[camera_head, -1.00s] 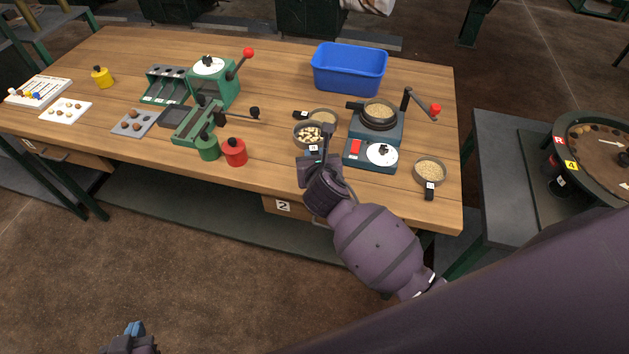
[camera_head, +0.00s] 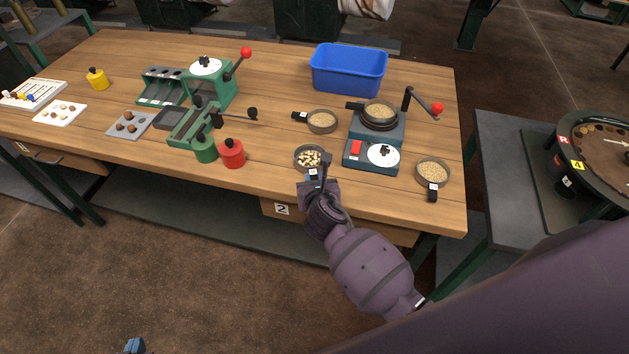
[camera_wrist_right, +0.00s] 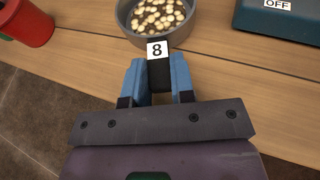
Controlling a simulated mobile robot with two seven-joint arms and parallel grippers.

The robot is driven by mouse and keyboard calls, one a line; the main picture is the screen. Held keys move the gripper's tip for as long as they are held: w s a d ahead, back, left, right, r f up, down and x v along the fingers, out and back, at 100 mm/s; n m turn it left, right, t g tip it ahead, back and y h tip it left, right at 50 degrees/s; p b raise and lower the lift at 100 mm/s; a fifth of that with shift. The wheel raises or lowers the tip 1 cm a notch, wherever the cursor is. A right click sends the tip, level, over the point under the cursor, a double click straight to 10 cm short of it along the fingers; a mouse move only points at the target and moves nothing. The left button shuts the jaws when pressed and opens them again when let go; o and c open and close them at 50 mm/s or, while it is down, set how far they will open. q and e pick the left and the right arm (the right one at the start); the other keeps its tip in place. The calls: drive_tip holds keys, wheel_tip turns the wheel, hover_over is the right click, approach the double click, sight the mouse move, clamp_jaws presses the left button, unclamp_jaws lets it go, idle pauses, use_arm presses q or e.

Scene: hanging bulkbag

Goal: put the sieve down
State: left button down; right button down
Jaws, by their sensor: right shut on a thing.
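A round grey sieve (camera_head: 308,158) with pale pieces in it is over the front part of the workbench, left of the device with the red button. In the right wrist view the sieve (camera_wrist_right: 160,20) is at the top, with an "8" label at its black handle. My right gripper (camera_wrist_right: 157,82) has its blue fingers on both sides of that handle and is shut on it. In the head view my right gripper (camera_head: 315,180) is just in front of the sieve. I cannot tell whether the sieve touches the bench. Only a blue tip of my left gripper (camera_head: 134,346) shows at the bottom edge.
Another sieve (camera_head: 321,121) lies behind, and a third sieve (camera_head: 432,172) lies at the right. A crank device (camera_head: 374,142) with a sieve on top stands between them. A red pot (camera_head: 231,154) stands left. A blue bin (camera_head: 348,69) stands at the back.

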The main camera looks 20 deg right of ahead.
drive_tip(key=shift+f, duration=0.1)
drive_tip(key=c, duration=1)
unclamp_jaws()
drive_tip(key=shift+o, duration=0.2)
drive_tip(key=p+v, duration=0.2)
drive_tip(key=v, duration=1)
